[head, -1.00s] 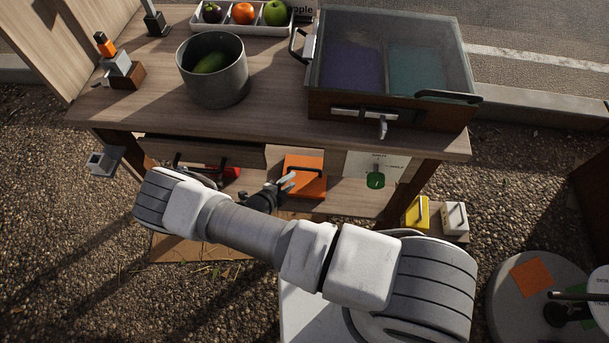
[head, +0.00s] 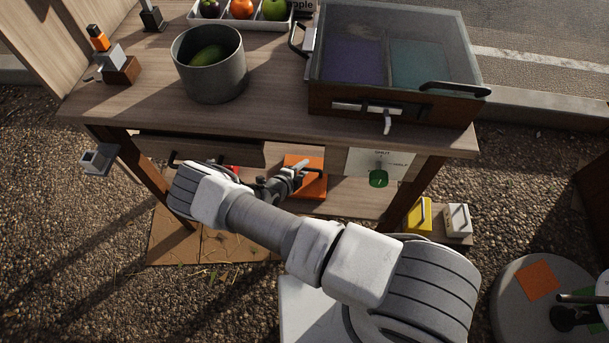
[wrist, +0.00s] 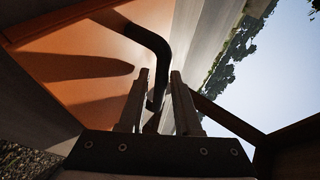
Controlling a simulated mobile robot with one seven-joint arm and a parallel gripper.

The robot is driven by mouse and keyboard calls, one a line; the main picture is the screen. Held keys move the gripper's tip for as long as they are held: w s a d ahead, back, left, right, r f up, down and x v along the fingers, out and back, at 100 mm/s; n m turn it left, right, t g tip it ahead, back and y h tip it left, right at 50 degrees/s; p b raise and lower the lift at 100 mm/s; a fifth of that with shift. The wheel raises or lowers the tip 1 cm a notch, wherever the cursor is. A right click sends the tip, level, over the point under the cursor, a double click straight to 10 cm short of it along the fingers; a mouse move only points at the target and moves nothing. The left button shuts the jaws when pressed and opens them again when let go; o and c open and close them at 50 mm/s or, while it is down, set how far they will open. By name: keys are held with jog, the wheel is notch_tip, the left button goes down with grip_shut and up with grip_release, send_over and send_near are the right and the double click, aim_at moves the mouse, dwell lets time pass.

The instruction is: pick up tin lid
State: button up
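The tin lid is an orange square lid (head: 315,188) on the shelf under the counter in the head view. It fills the left of the wrist view (wrist: 85,50), with a black bent handle (wrist: 150,42) rising from it. My gripper (head: 300,172) is at the lid in the head view. In the wrist view my gripper (wrist: 158,88) has its two fingers apart, with the handle running between them. A gap shows left of the handle; the right finger is close to it. Contact cannot be told. My gripper hides part of the lid in the head view.
The wooden counter (head: 130,105) overhangs the shelf. A grey pot (head: 215,78) and a glass-topped case (head: 395,65) stand on it. A white card with a green tag (head: 378,179) hangs right of the lid. A yellow block (head: 420,215) stands lower right.

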grip_shut()
